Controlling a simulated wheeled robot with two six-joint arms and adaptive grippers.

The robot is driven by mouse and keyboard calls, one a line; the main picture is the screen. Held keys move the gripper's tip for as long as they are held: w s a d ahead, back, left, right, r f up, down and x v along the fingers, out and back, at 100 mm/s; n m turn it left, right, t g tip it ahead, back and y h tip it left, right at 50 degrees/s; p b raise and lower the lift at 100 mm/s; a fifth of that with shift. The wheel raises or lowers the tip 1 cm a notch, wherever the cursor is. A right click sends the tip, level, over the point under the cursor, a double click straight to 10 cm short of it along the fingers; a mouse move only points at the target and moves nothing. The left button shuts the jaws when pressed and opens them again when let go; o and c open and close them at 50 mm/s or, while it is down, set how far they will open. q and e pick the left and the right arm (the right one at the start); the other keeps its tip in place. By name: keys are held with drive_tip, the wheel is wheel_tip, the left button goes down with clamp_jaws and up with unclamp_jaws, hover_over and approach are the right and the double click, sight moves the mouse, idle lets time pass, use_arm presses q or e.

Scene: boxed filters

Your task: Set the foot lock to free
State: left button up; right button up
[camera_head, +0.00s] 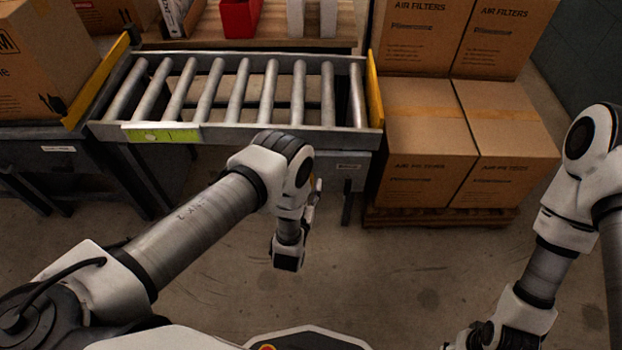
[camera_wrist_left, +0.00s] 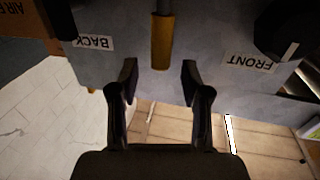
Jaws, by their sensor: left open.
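In the left wrist view a yellow-gripped lever (camera_wrist_left: 162,42) on a grey shaft stands out in front of a grey panel (camera_wrist_left: 205,60). The upside-down labels BACK (camera_wrist_left: 94,42) and FRONT (camera_wrist_left: 248,62) sit left and right of it. My left gripper (camera_wrist_left: 159,68) is open, its fingertips either side of the lever's free end; I cannot tell whether they touch it. In the head view the lever is hidden, and my left wrist hangs before the conveyor's front. My right gripper (camera_head: 480,335) is partly cut off at the bottom edge. No part marked as a foot lock can be read.
The roller conveyor (camera_head: 250,132) crosses behind my left arm. Stacked air filter cartons (camera_head: 425,150) stand on a pallet at right, and another carton (camera_head: 40,65) sits at far left. The concrete floor (camera_head: 400,270) between my arms is clear.

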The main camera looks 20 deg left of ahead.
use_arm(q)
drive_tip(key=w, duration=0.3)
drive_tip(key=shift+w+a+b, duration=0.15)
drive_tip(key=shift+w+b, duration=0.15)
clamp_jaws()
use_arm(e)
drive_tip(key=shift+f, duration=0.5)
use_arm(q)
drive_tip(key=shift+a, duration=0.1)
